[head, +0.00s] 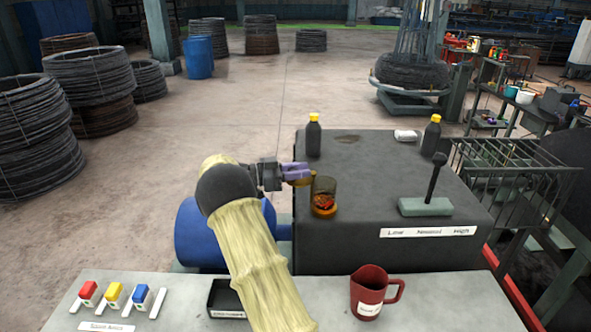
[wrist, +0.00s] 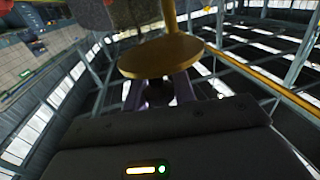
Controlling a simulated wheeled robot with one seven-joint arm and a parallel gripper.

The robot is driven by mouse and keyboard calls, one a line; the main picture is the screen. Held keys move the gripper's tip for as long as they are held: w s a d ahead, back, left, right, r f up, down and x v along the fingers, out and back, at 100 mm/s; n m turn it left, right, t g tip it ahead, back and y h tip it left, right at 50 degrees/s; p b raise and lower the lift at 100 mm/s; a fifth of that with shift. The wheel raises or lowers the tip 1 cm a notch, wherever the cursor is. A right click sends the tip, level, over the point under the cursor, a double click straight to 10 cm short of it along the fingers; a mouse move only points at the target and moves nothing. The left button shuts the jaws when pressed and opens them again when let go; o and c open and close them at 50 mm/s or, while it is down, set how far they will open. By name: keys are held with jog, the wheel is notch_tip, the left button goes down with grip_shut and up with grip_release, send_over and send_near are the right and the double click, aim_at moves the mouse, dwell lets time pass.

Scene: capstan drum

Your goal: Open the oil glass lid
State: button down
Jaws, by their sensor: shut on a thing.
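The oil glass (head: 324,197) is a clear amber jar with dark orange oil low inside, standing on the dark machine top. Its brass lid (head: 301,182) shows at the left of the glass's upper rim; whether it still touches the rim I cannot tell. In the wrist view the lid (wrist: 160,57) is a round brass disc with a brass bar rising from it. My gripper (head: 294,171), with purple fingers, is shut on the lid, left of the glass. In the wrist view the fingers (wrist: 163,91) reach up to the disc, and their tips are partly hidden.
Two dark bottles with yellow caps (head: 313,138) (head: 432,137) stand at the back of the machine top. A lever on a green base (head: 425,207) is at the right. In front, a bench holds a red jug (head: 370,292), a black tray (head: 224,300) and coloured switches (head: 114,294).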

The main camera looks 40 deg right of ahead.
jog(key=shift+d+r, duration=0.1)
jog(key=shift+s+d, duration=0.1)
jog(key=c, duration=1.3)
grip_release()
jog(key=shift+o, duration=0.7)
jog(key=shift+s+d, duration=0.1)
jog(key=shift+d, duration=0.05)
jog(key=shift+f+b+v, duration=0.2)
jog(key=shift+b+v, duration=0.2)
jog(key=shift+v, duration=0.45)
jog(key=b+v, duration=0.5)
jog(key=v, duration=1.1)
jog(key=shift+a, duration=0.25)
jog(key=shift+s+r, duration=0.1)
jog(key=shift+r, duration=0.05)
